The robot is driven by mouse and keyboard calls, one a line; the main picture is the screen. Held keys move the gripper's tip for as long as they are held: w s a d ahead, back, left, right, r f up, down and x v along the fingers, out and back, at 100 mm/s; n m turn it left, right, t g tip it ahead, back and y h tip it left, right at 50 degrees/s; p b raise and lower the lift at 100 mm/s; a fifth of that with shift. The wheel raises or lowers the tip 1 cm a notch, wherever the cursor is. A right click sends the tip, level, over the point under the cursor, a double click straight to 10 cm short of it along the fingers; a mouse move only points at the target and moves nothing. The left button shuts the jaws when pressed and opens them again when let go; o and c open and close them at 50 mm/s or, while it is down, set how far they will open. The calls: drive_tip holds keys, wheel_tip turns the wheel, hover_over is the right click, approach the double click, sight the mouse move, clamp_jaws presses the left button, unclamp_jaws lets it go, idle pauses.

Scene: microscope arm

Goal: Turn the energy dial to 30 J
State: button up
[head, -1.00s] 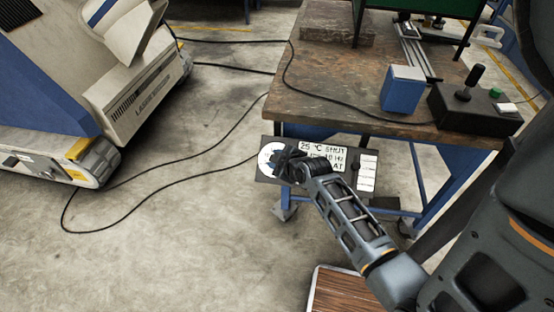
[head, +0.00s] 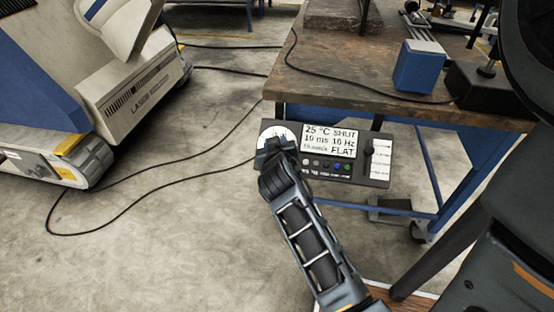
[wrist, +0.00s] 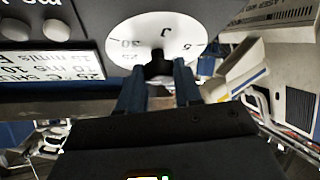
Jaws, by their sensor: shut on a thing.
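The energy dial is a white round scale (head: 268,131) at the left end of a dark control panel (head: 377,181). My gripper (head: 275,148) is at the lower part of the dial and hides its knob in the head view. In the wrist view the scale (wrist: 150,32) shows "30", "J" and "5", seen upside down. There my gripper (wrist: 159,75) has its two fingers on either side of the black dial knob (wrist: 158,62), shut on it. I cannot tell which mark the knob points to.
The panel's display (head: 329,141) reads 25 °C, SHUT, 10 ms, 10 Hz, FLAT. Several small buttons (head: 337,166) and a slider (head: 369,155) are beside it. A workbench (head: 360,75) stands behind, with a blue box (head: 419,66). A laser machine (head: 130,85) and loose cables are at left.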

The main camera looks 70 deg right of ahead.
drive_tip(key=m+g+b, duration=0.1)
drive_tip(key=m+b, duration=0.1)
drive_tip(key=m+g+b, duration=0.1)
drive_tip(key=m+b, duration=0.1)
drive_tip(key=shift+w+f+h, duration=0.2)
drive_tip(key=shift+f+h, duration=0.15)
drive_tip(key=shift+h, duration=0.05)
drive_tip(key=shift+r+m+g+b, duration=0.15)
drive_tip(key=shift+m+g+b, duration=0.85)
drive_tip(key=shift+m+b, duration=0.4)
drive_tip(key=shift+a+m, duration=0.1)
drive_tip(key=shift+m, duration=0.3)
drive_tip(key=o, duration=1)
drive_tip(key=shift+r, duration=0.1)
drive_tip(key=shift+o, duration=0.2)
drive_tip(key=shift+r, duration=0.1)
drive_tip(key=p+v, duration=0.1)
drive_tip(key=v, duration=0.6)
drive_tip(key=shift+a, duration=0.4)
drive_tip(key=shift+w, duration=0.15)
